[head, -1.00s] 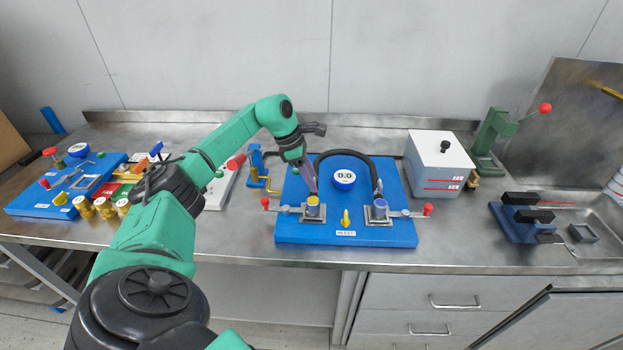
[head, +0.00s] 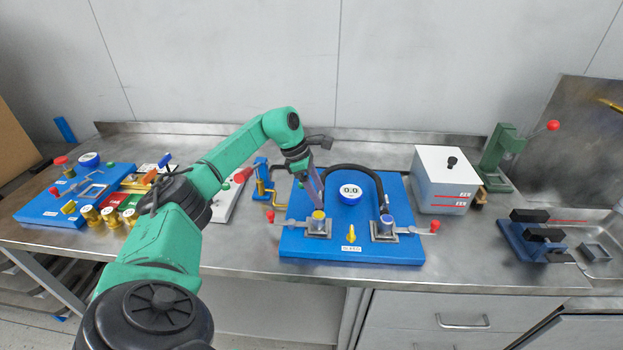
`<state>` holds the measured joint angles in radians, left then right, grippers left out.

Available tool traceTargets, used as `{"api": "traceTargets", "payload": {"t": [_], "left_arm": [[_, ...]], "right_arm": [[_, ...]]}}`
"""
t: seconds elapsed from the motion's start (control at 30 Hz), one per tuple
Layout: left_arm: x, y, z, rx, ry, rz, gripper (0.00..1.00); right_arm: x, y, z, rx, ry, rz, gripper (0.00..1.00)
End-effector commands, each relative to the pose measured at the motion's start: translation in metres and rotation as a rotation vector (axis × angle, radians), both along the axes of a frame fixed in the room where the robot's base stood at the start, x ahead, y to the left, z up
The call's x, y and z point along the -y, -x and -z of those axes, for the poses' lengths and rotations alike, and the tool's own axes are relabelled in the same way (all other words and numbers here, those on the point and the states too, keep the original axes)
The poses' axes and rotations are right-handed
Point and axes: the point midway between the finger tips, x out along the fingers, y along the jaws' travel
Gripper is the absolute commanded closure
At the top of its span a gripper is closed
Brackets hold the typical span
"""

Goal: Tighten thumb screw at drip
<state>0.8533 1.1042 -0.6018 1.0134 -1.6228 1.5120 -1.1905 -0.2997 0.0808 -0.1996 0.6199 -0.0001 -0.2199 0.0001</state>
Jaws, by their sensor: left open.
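My left gripper (head: 316,196) is open and points down over the left part of the blue pump board (head: 345,253). Its fingertips are just above or beside the yellow-topped fitting (head: 318,224) on the left plate; I cannot tell whether they touch it. A round gauge (head: 350,193) reads about 0.0. A yellow bleed knob (head: 351,234) stands at the board's front. I cannot make out a drip or which part is the thumb screw. My right gripper is out of view.
Red-ended levers reach out from both sides of the blue board, such as the right one (head: 435,226). A white box (head: 445,180) and a green press (head: 500,155) stand to the right. Another blue board (head: 50,208) and several brass knobs (head: 110,216) are at left.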

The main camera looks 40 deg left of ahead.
Motion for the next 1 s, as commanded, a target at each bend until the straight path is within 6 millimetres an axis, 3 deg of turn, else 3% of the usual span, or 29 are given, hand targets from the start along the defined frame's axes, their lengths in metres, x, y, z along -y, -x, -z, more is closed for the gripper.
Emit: {"api": "traceTargets", "payload": {"t": [0.17, 0.4, 0.5, 0.67, 1.0], "left_arm": [[-0.011, 0.007, -0.029, 0.007, -0.001, -0.001, 0.28], [-0.032, 0.022, -0.097, 0.008, 0.001, -0.001, 0.28], [-0.039, 0.028, -0.118, 0.006, 0.000, -0.001, 0.28], [-0.043, 0.032, -0.130, 0.001, 0.000, 0.000, 0.28], [-0.043, 0.032, -0.130, 0.001, 0.000, 0.000, 0.28]], "right_arm": [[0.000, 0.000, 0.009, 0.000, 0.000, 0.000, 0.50], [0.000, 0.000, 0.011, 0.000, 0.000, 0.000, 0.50], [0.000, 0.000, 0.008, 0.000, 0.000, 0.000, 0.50], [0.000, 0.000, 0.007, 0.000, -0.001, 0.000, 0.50], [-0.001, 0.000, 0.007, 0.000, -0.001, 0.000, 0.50]]}}
